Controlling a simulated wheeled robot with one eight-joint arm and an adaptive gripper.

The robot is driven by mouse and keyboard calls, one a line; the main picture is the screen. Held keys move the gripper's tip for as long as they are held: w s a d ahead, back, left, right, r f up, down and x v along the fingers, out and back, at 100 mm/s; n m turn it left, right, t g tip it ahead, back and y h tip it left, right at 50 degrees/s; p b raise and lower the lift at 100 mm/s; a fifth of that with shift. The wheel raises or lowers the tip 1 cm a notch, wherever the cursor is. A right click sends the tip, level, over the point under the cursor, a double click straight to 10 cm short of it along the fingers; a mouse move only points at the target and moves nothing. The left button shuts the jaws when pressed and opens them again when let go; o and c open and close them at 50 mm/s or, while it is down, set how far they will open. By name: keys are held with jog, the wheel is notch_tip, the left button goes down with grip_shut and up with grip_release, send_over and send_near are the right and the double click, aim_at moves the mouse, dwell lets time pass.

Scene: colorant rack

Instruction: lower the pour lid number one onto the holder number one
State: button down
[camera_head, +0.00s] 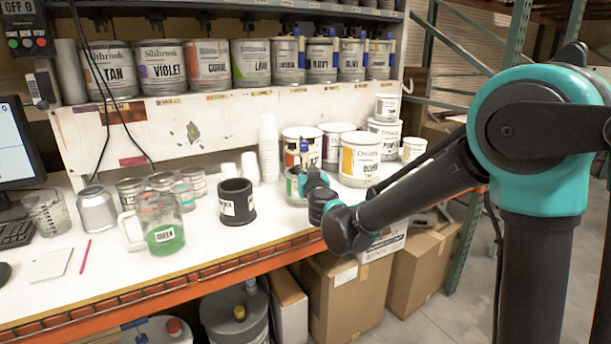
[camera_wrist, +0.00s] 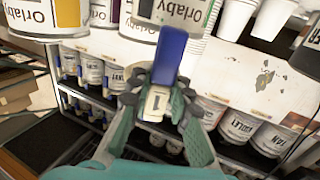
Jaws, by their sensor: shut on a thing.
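My gripper (camera_wrist: 157,100) is shut on the pour lid, which has a blue upright part (camera_wrist: 169,56) and a white tag reading "1" (camera_wrist: 155,103). In the head view my gripper (camera_head: 312,185) is in the air above the bench, in front of the paint cans. A blue part of the lid (camera_head: 304,146) shows just above it; the rest is hidden. I cannot make out a holder marked one in either view. A black open cylinder with a white label (camera_head: 237,208) stands on the bench to the left of my gripper; its label is unreadable.
The white bench (camera_head: 130,280) holds a beaker of green liquid (camera_head: 160,228), metal cans and stacked white cups (camera_head: 269,150). An Orlaby ochre can (camera_head: 360,160) stands right of my gripper. Several Siltbrook cans (camera_head: 163,66) line the shelf above; the right-hand ones carry blue parts.

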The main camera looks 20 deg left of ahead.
aim_at(304, 151)
jog(key=shift+r, duration=2.5)
jog(key=s+a+r+n+g+y, duration=0.3)
jog(key=s+a+n+g+y, duration=0.1)
jog(key=s+a, duration=1)
jog(key=shift+s+y, duration=0.5)
jog(key=shift+s, duration=0.1)
jog(key=shift+d+f, duration=0.1)
jog(key=shift+f, duration=7.25)
jog(key=shift+f, duration=0.55)
